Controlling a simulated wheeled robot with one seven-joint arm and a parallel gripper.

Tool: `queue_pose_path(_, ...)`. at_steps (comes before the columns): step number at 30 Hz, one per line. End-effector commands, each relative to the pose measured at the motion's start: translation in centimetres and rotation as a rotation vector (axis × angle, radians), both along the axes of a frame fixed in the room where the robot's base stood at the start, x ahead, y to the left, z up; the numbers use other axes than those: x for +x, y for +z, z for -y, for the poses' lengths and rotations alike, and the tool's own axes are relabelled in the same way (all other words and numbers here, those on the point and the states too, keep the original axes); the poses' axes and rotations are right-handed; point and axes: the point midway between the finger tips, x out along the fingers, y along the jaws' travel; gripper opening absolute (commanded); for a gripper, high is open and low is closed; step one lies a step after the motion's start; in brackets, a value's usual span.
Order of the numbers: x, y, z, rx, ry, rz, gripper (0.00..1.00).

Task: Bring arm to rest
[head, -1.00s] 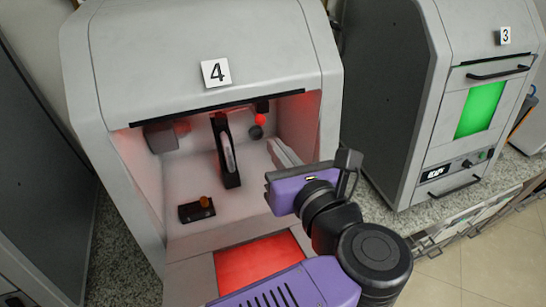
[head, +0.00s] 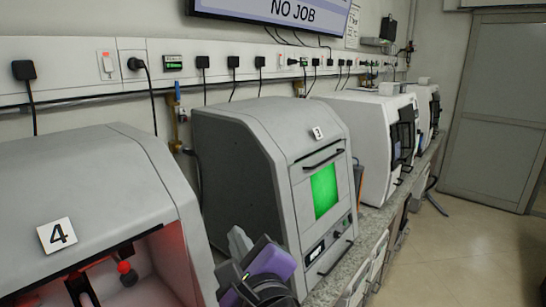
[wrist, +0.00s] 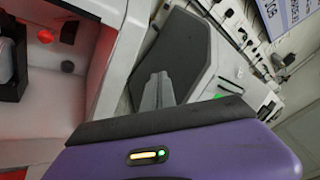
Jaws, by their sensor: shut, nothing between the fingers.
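My gripper (head: 238,240) shows at the bottom of the head view, in front of the gap between machine 4 (head: 90,190) and machine 3 (head: 250,150). Its purple body and grey fingers are partly cut off by the frame edge. In the wrist view the two grey fingers (wrist: 157,92) lie together, shut and empty. They point toward the grey side of a machine, clear of the open chamber (wrist: 50,85) at the left. The rest of my arm is out of the head view.
Machine 4's chamber is open and lit red, with a red ball-like part (head: 124,267) inside. Machine 3 has a closed green window (head: 325,191). White machines (head: 370,140) stand farther along the counter. Open floor (head: 465,240) lies at the right.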

Motion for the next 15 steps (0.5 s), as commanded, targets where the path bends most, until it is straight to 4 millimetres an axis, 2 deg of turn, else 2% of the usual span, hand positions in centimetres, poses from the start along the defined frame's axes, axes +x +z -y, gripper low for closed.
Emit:
queue_pose_path(1,0.8,1.0,2.3,-0.097,-0.052,0.064,0.0)
queue_pose_path(3,1.6,2.8,5.4,-0.236,-0.127,0.156,0.0)
queue_pose_path(9,2.0,8.3,13.1,-0.66,-0.34,0.409,0.0)
queue_pose_path(15,0.2,12.3,17.2,-1.05,-0.504,0.611,0.0)
